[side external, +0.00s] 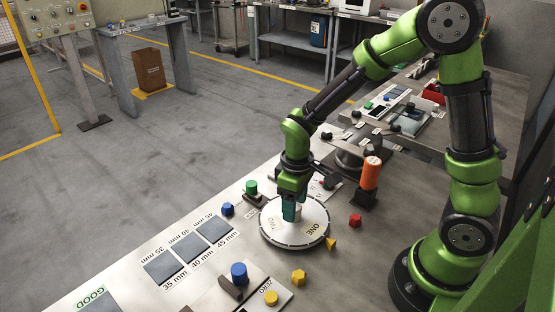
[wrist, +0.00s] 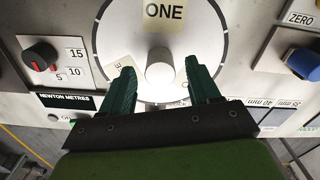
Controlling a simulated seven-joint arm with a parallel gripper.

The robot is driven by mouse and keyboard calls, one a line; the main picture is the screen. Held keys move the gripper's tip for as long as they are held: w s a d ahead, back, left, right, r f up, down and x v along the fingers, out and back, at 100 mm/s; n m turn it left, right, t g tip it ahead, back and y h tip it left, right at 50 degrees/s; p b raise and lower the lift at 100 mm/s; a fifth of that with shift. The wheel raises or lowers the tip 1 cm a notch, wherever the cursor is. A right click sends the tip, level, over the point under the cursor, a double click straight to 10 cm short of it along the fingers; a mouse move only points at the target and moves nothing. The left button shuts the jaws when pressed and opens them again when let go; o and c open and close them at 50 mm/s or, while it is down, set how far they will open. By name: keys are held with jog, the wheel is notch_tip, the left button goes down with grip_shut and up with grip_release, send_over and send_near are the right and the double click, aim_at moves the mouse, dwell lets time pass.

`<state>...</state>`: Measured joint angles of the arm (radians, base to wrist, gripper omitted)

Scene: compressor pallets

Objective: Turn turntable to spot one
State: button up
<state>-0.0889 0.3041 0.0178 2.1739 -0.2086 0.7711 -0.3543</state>
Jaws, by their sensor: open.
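The turntable (side external: 270,231) is a round white disc set on the bench, with a raised central knob (wrist: 160,72). A label reading ONE (wrist: 164,11) shows at the top of the disc in the wrist view; in the side view it sits on the disc's right part, with TWO on the left. My gripper (wrist: 157,70) is open, with one teal finger on each side of the knob and visible gaps between. In the side view the gripper (side external: 291,212) points down over the disc's middle, and its fingers partly hide the knob.
A red-orange cylinder (side external: 371,173) stands in a dark holder right of the disc. Small yellow (side external: 298,277) and red (side external: 355,220) pieces lie nearby. A blue knob (side external: 239,273) stands in front, a green knob (side external: 251,187) behind left. Grey measuring squares (side external: 188,247) lie left.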

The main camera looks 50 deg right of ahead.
notch_tip(320, 180, up, 15)
jog(key=s+r+m+t+y, duration=0.2)
jog(key=s+r+m+t, duration=0.2)
jog(key=s+m+t, duration=0.3)
jog(key=shift+s+r, duration=0.4)
jog(key=shift+s, duration=0.8)
jog(key=shift+d, duration=0.1)
jog(key=shift+c, duration=0.2)
dwell(0.7)
